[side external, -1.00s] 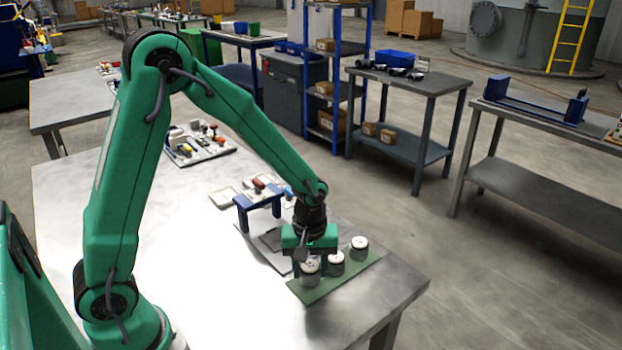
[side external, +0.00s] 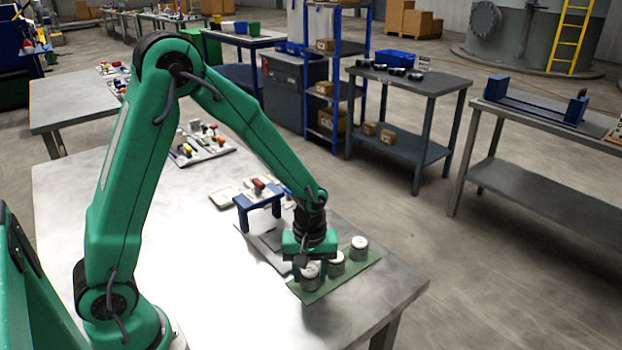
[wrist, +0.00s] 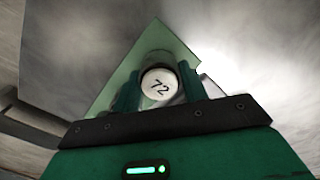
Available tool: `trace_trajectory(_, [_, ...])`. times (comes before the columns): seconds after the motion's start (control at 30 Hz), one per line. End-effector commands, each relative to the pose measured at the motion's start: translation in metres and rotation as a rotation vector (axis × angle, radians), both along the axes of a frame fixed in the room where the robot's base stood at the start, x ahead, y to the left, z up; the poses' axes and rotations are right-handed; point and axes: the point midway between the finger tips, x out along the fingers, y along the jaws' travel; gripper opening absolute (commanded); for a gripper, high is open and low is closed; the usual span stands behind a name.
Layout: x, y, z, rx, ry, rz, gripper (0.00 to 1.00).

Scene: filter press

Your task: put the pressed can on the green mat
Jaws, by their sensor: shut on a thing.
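My gripper (side external: 310,272) is at the front-left part of the green mat (side external: 347,278), shut on a can (side external: 310,281) with a pale top. In the wrist view the same can (wrist: 160,86) shows the number 72 on its white top, between the two green fingers. The can is upright over the mat (wrist: 118,78), at or very near its surface; I cannot tell if it touches. Two similar cans stand on the mat in a row to the right, a middle can (side external: 336,268) and a far can (side external: 359,247). The held can's lower part is hidden in the wrist view.
A blue press frame (side external: 258,207) stands behind my gripper on a grey plate (side external: 262,247). Pale trays (side external: 224,199) with small parts lie farther back. The table's right edge is close beyond the mat. The table's left part is clear.

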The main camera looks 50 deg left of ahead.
Motion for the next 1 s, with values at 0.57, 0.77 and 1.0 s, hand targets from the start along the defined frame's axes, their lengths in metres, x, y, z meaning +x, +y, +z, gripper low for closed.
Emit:
trace_trajectory(0.57, [0.0,0.0,-0.0048,0.0,0.0,0.0,0.62])
trace_trajectory(0.77, [0.0,0.0,-0.0048,0.0,0.0,0.0,0.68])
trace_trajectory(1.0, [-0.0001,0.0,-0.0049,0.0,0.0,0.0,0.68])
